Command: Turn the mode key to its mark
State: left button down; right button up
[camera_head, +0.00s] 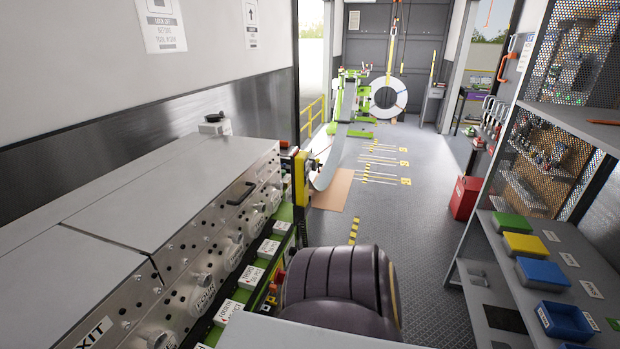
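I cannot make out the mode key or its mark for sure in the head view. A long metal machine (200,262) runs along the left, with round fittings and labels such as "EXIT" and "FOUR" on its front. A small grey box with a black top (214,124) stands at its far end. A small control unit with red and yellow parts (275,286) sits low beside the machine, too small to read. Neither of my grippers is in view.
A dark ribbed, padded-looking object (336,280) fills the lower middle. A shelf unit on the right holds green (511,226), yellow (531,247) and blue (543,272) blocks and a blue bin (564,319). A red box (465,197) stands on the floor. The central floor (410,215) is mostly open.

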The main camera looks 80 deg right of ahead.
aim_at(293, 251)
jog(key=z, duration=2.35)
